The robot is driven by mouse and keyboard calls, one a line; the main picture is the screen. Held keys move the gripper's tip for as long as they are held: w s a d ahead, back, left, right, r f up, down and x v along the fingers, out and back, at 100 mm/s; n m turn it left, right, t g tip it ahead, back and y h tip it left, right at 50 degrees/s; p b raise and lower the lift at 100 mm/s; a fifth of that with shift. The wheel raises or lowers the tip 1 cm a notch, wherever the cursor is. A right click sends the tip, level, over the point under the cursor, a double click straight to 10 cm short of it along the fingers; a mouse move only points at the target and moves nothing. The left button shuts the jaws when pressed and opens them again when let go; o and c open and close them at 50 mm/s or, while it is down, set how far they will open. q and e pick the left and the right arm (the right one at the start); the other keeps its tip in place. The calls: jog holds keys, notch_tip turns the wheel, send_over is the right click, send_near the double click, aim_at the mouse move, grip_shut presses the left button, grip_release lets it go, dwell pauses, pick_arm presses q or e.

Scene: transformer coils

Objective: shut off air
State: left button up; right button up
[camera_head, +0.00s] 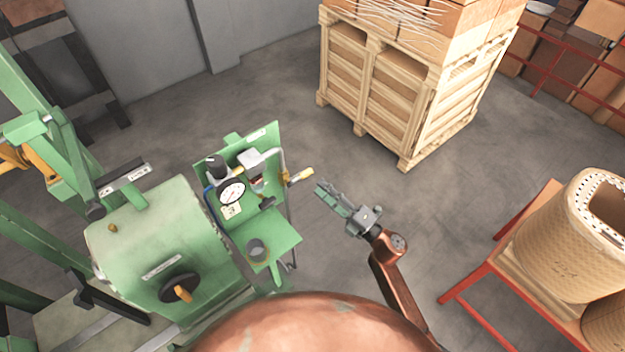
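A green panel (265,143) on the green machine carries the air fittings. On it are a round white pressure gauge (232,192), a black knob (215,165) and a grey pipe. A yellow valve handle (301,176) sticks out at the panel's right side. My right gripper (318,187) is just right of and below the handle in the picture, its fingertips pointing toward it. A small gap shows between them and the handle, and nothing is seen in the fingers. Whether the fingers are apart is too small to tell. My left gripper is not in view.
The green machine's drum (155,235) with a black handwheel (180,288) stands at left. A wooden crate (400,90) stands at the back. A red-framed stand (483,285) bears a large tan coil (565,240) at right. The grey floor between is clear.

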jog(key=v, duration=0.3)
jog(key=shift+s+d, duration=0.25)
jog(key=shift+d, duration=0.05)
